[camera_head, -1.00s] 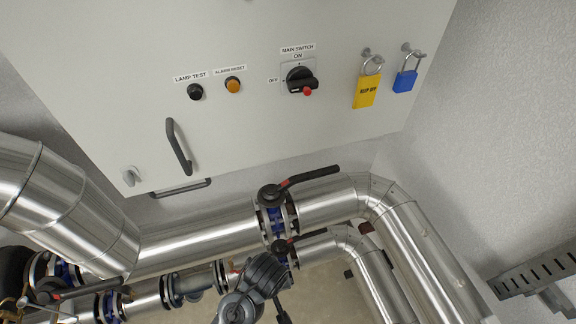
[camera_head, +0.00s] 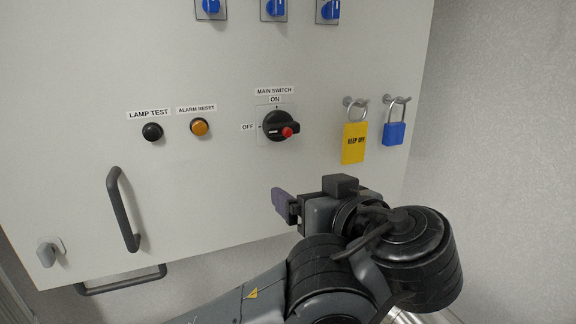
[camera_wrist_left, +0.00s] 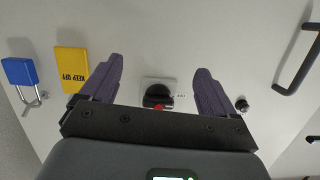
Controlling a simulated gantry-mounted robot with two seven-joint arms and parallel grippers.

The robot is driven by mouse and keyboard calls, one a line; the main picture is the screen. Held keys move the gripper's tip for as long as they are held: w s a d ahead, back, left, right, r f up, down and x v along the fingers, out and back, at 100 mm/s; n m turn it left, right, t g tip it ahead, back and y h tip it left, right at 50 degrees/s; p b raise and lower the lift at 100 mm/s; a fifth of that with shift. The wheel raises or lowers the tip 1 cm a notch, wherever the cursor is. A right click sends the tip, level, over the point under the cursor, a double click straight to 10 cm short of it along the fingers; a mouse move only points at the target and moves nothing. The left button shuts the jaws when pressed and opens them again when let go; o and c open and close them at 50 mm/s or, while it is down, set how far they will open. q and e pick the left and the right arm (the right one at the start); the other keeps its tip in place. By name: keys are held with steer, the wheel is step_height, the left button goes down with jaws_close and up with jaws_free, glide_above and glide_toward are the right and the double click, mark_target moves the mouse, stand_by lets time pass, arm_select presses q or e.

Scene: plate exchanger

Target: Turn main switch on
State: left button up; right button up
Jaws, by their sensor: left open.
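The main switch (camera_head: 280,126) is a black rotary knob with a red tip at its right end, on the light grey cabinet front. Its handle lies roughly sideways, in line with the OFF label at its left; the ON label is above. My left gripper (camera_head: 284,204) is below the switch, apart from it, with purple fingers. In the left wrist view the two fingers (camera_wrist_left: 160,66) are spread and empty. The switch (camera_wrist_left: 157,96) shows in the gap between them, farther off on the panel. My right gripper is not in view.
The orange alarm reset button (camera_head: 199,127) and black lamp test button (camera_head: 152,131) are left. A dark handle (camera_head: 124,210) protrudes at lower left.

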mark_target(288, 133)
arm_select(q)
steer(key=s+r+t+b, duration=0.2)
steer(key=s+r, duration=0.2)
steer(key=r, duration=0.4)
steer(key=shift+n+t+y, duration=0.3)
steer(key=p+x, duration=0.8)
steer(key=shift+w+r, duration=0.15)
steer(key=shift+w, duration=0.15)
steer(key=shift+p+x, duration=0.45)
steer(key=shift+x, duration=0.45)
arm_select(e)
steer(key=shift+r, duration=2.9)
